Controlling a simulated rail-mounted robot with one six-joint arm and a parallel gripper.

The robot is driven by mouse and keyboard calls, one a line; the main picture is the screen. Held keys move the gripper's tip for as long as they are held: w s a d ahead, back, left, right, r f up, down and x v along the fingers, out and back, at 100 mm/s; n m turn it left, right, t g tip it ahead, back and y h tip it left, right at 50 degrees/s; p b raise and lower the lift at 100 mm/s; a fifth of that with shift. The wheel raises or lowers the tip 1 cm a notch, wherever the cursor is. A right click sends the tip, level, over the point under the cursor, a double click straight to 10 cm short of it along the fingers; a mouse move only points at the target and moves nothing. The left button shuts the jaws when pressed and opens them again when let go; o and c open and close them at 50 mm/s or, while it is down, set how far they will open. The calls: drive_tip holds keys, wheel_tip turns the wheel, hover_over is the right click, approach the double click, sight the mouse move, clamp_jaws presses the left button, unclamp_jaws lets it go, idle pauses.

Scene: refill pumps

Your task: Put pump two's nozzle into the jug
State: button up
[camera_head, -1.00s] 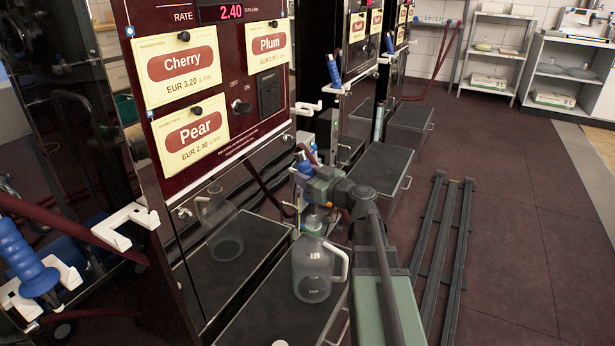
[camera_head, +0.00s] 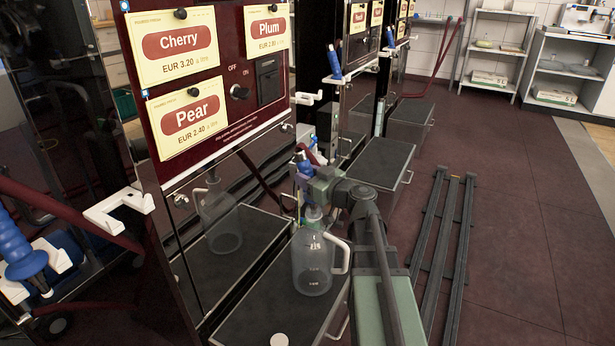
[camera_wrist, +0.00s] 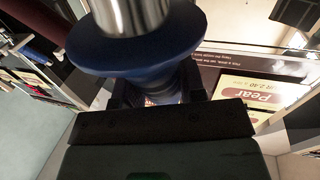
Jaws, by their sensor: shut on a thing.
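My gripper (camera_head: 312,180) is shut on a blue nozzle (camera_head: 303,167), directly above the clear jug (camera_head: 312,268). In the wrist view the nozzle's blue collar (camera_wrist: 135,45) and metal spout (camera_wrist: 132,14) fill the top, beyond the dark gripper body. The jug stands upright on the dark top of a low box (camera_head: 262,305) in front of the pump panel (camera_head: 215,85), its handle to the right. The spout end is hidden at the jug's mouth in the head view, so I cannot tell whether it is inside.
Another blue nozzle (camera_head: 22,258) hangs in a white holder at the left, and a third (camera_head: 335,65) sits at the pump behind. An empty white hook (camera_head: 120,210) juts from the near panel edge. Dark rails (camera_head: 447,250) lie on the open floor to the right.

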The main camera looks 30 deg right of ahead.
drive_tip(key=shift+f+b, duration=1.8)
drive_tip(key=shift+f, duration=0.15)
drive_tip(key=o, duration=1.1)
drive_tip(key=v, duration=1.1)
drive_tip(key=shift+w, duration=0.1)
